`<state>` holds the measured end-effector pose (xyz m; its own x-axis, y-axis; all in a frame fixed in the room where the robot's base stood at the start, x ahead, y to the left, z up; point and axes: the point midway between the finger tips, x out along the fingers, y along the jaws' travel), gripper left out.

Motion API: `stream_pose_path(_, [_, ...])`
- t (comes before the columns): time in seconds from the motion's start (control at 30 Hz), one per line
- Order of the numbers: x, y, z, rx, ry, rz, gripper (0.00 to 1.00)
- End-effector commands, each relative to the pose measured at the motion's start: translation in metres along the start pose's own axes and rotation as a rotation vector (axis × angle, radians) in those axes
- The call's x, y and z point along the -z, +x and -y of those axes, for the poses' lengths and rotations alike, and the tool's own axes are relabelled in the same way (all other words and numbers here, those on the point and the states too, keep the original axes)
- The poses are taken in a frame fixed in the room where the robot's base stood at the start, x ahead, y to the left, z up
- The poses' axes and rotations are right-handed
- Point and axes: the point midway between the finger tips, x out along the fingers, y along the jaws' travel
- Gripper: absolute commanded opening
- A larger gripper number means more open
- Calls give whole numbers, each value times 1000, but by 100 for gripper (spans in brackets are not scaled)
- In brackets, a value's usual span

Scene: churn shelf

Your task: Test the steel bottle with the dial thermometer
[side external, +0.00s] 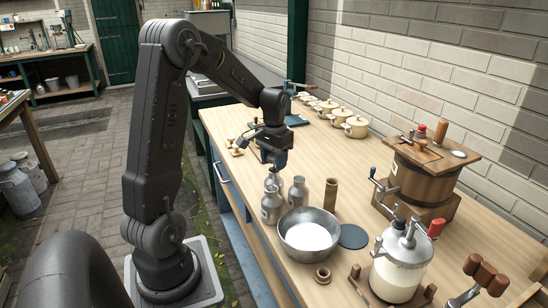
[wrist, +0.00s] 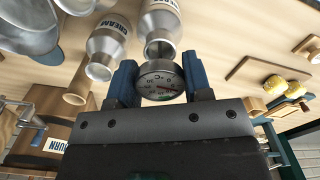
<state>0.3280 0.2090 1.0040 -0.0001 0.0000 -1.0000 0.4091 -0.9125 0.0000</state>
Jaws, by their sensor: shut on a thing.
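My gripper (side external: 274,160) is shut on the dial thermometer (wrist: 160,80), whose round face shows between the blue fingers in the wrist view. In the wrist view the mouth of one steel bottle (wrist: 160,25), labelled CREAM, is right behind the dial. The thermometer's stem is hidden, so I cannot tell whether it is inside that bottle. A second CREAM bottle (wrist: 107,45) stands beside it.
A steel bowl of white contents (side external: 308,235) stands close in front of the bottles. A brown cylinder (side external: 330,193) and a dark disc (side external: 353,236) are to their right. A wooden churn (side external: 424,180) and glass jar (side external: 398,270) stand further right. Cream pots (side external: 341,117) line the back.

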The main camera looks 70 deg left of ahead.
Motion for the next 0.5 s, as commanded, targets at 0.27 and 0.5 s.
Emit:
stream_pose_path(0.27, [0,6,0,0,0,1,30])
stream_pose_path(0.5, [0,11,0,0,0,1,30])
